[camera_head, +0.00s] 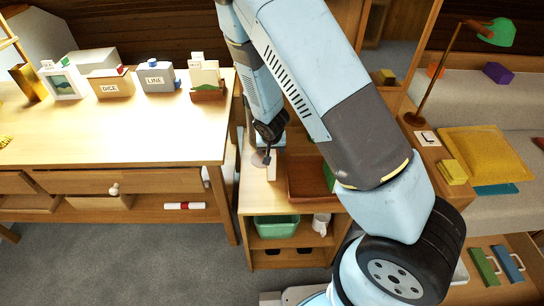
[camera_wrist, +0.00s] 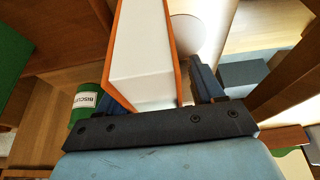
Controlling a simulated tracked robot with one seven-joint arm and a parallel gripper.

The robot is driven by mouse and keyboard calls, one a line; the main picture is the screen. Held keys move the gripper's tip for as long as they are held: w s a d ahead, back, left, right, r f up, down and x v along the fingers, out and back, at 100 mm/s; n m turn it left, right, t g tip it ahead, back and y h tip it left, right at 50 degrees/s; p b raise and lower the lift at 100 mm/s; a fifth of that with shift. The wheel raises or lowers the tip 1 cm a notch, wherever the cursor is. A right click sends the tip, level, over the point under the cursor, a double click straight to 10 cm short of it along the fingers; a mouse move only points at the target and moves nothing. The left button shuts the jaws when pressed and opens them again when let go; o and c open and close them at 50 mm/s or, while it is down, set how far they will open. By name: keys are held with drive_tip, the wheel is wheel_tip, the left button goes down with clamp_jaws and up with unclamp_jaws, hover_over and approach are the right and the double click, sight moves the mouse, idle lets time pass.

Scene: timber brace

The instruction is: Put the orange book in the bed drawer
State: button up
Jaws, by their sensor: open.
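The orange book (camera_wrist: 146,50), with orange covers and white page edges, stands between the fingers of my open gripper (camera_wrist: 155,90) in the wrist view. The right finger is close beside its cover; I cannot tell whether either finger touches it. In the head view my gripper (camera_head: 268,150) points down over the wooden cabinet top, and a narrow pale edge, likely the book (camera_head: 271,171), shows just below it. The bed drawer (camera_head: 520,246) is open at the lower right, with a green book (camera_head: 484,266) and a blue book (camera_head: 508,263) in it.
A brown tray (camera_head: 305,180) sits right of the gripper, partly hidden by my arm. A green bin (camera_head: 276,226) and white mug (camera_head: 321,223) are on the shelf below. The desk (camera_head: 150,135) holds several boxes. A lamp (camera_head: 440,85) stands beside the bed.

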drive_tip(key=shift+f, duration=0.2)
clamp_jaws()
idle(0.6)
